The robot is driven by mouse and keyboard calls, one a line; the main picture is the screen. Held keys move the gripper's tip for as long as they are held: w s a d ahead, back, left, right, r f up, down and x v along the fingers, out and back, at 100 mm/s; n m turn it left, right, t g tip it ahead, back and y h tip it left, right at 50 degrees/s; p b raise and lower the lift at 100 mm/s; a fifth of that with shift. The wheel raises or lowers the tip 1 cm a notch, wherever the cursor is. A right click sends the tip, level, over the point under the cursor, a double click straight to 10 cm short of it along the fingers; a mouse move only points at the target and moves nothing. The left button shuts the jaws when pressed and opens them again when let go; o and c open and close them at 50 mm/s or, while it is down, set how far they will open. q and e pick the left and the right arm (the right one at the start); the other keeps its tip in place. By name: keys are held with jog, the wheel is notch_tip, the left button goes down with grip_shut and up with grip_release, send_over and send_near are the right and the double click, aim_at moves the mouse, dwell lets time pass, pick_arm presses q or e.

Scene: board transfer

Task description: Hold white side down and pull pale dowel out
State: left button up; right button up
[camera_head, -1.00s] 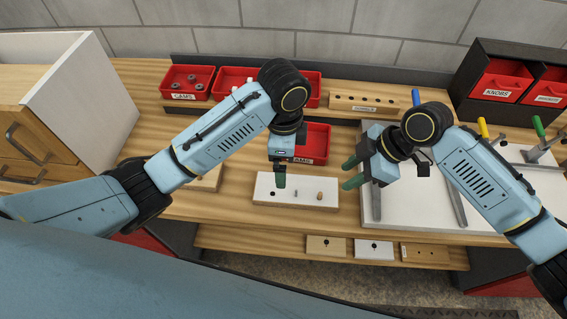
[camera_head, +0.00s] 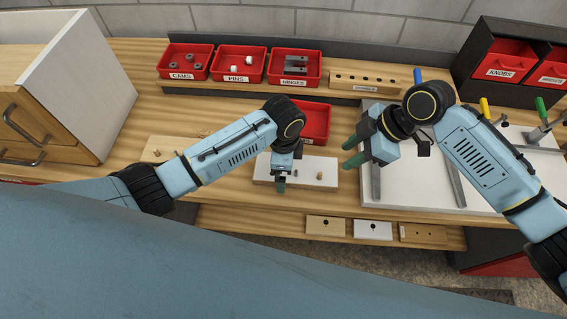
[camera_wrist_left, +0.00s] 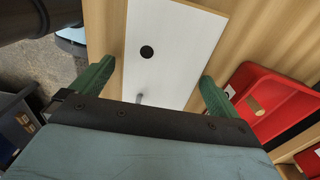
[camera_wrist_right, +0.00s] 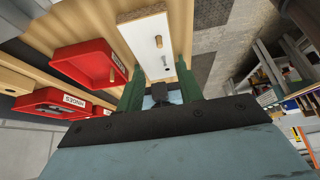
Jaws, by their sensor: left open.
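The white side (camera_head: 262,172) lies flat on the wooden table, a white board with a dark hole (camera_wrist_left: 147,52) and a grey pin (camera_wrist_left: 140,98). The pale dowel (camera_head: 320,175) stands up from its right part; it also shows in the right wrist view (camera_wrist_right: 158,42). My left gripper (camera_head: 281,186) is over the side's left part. In the left wrist view its green fingers (camera_wrist_left: 155,88) are apart, one beyond each long edge. My right gripper (camera_head: 352,152) is open and empty, right of the side and apart from the dowel.
A red bin (camera_head: 318,118) behind the side holds a loose dowel (camera_wrist_left: 257,104). Labelled red bins (camera_head: 240,66) stand farther back. A large white panel (camera_head: 415,180) with metal bars lies to the right. Several small boards (camera_head: 373,230) lie in front, lower down.

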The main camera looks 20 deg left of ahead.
aim_at(322, 173)
pick_arm(q)
jog(key=c, duration=1.1)
pick_arm(e)
jog(key=shift+c, duration=0.2)
pick_arm(q)
jog(key=shift+c, duration=0.2)
pick_arm(e)
jog(key=shift+c, duration=0.8)
jog(key=shift+s+a+f+h, duration=0.15)
jog(key=shift+a+f+h, duration=0.45)
jog(key=shift+f, duration=1)
jog(key=shift+s+a+f+h, duration=0.2)
jog(key=shift+a+f, duration=0.85)
jog(key=shift+f, duration=0.6)
jog(key=shift+s+a+f+h, duration=0.1)
jog(key=shift+a+f+h, duration=0.5)
jog(key=shift+f, duration=1)
jog(key=shift+a, duration=0.2)
grip_shut()
